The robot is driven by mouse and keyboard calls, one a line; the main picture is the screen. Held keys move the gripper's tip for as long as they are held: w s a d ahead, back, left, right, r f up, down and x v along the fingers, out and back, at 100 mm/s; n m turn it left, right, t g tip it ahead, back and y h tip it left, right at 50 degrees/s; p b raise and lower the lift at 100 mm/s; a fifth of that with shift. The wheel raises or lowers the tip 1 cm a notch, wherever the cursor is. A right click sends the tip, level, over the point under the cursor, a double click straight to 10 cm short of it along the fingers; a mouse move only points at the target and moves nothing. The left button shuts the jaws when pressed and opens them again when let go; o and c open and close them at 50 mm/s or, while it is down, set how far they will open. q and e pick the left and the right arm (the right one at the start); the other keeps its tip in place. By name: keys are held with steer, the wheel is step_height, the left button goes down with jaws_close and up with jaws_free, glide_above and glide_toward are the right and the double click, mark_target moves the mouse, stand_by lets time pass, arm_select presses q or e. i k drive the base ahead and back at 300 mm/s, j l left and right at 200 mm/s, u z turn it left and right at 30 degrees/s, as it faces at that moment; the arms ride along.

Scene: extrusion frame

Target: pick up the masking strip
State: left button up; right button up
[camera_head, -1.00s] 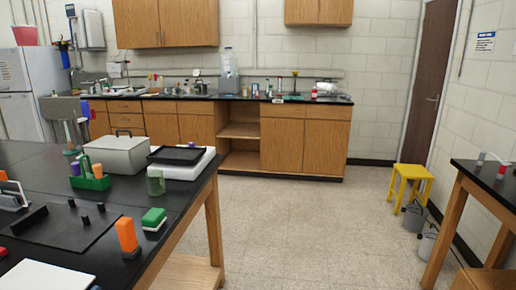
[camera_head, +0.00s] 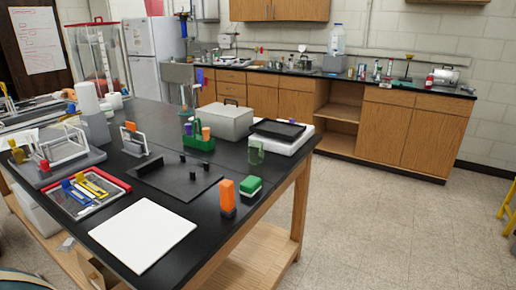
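I cannot pick out the masking strip for certain in the head view. The black-topped table (camera_head: 232,185) on the left holds several small things. A red-rimmed tray (camera_head: 75,212) at its left has yellow and blue pieces in it, too small to name. A flat dark plate (camera_head: 178,182) with several small black blocks lies in the middle of the table, with a long black block (camera_head: 143,166) at its left edge. Neither of my grippers shows.
A white board (camera_head: 142,235) lies near the table's front edge. A grey case (camera_head: 223,122) is at the back. Floor (camera_head: 385,225) right of the table is clear.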

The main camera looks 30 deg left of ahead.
mark_target(66, 184)
steer(key=u, duration=2.15)
steer(key=i+j+z, duration=0.1)
steer(key=z, duration=0.95)
steer(key=i+j+z, duration=0.1)
steer(key=j+z, duration=0.65)
steer(key=j, duration=0.25)
steer(key=k+j+z, duration=0.1)
steer(key=j+z, duration=0.25)
steer(key=j, duration=1.25)
steer(key=k+j+z, duration=0.1)
steer(key=j, duration=0.4)
